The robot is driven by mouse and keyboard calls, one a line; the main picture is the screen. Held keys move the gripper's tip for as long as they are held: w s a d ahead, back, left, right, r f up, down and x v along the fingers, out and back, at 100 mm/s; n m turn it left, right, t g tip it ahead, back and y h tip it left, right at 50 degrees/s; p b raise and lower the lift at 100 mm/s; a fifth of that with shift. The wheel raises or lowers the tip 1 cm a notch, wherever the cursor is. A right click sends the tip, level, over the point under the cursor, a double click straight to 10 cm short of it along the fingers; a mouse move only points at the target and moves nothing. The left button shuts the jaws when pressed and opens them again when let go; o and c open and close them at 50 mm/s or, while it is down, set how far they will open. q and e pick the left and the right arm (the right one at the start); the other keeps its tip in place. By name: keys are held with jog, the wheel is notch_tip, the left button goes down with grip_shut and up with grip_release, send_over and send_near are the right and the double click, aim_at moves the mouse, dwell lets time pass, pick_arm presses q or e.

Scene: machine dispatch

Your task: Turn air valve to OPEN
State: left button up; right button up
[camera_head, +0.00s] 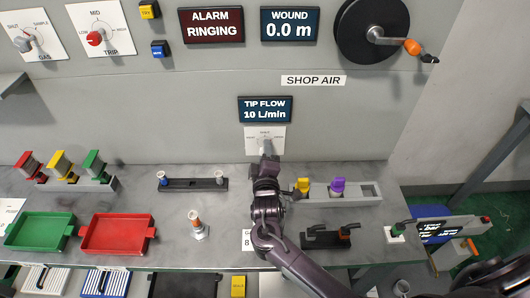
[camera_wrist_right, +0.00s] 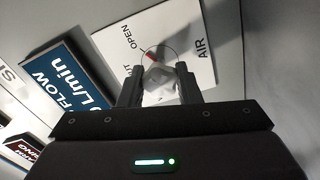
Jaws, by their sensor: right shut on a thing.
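The air valve is a pale knob (camera_wrist_right: 158,76) on a white plate (camera_head: 252,134) below the TIP FLOW display (camera_head: 265,109), which reads 10 L/min. In the right wrist view the plate (camera_wrist_right: 198,70) shows the words OPEN and AIR and a partly hidden word ending in UT. A red mark shows at the knob's upper edge; its exact setting is hard to tell. My right gripper (camera_head: 266,150) is at the plate in the head view. In the wrist view its fingers (camera_wrist_right: 159,88) are shut on the knob, one on each side. My left gripper is not in view.
Above are the ALARM RINGING display (camera_head: 211,25), the WOUND display (camera_head: 290,24) and a black reel (camera_head: 370,30). Below, the bench holds green (camera_head: 40,231) and red (camera_head: 117,235) trays and a grey rack (camera_head: 322,195) with yellow and purple items.

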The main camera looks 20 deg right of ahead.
jog(key=o, duration=1)
jog(key=shift+c, duration=0.2)
jog(key=b+v, duration=0.2)
jog(key=v, duration=0.5)
jog(key=shift+s+a, duration=0.1)
jog(key=shift+s, duration=0.3)
jog(key=shift+a, duration=0.1)
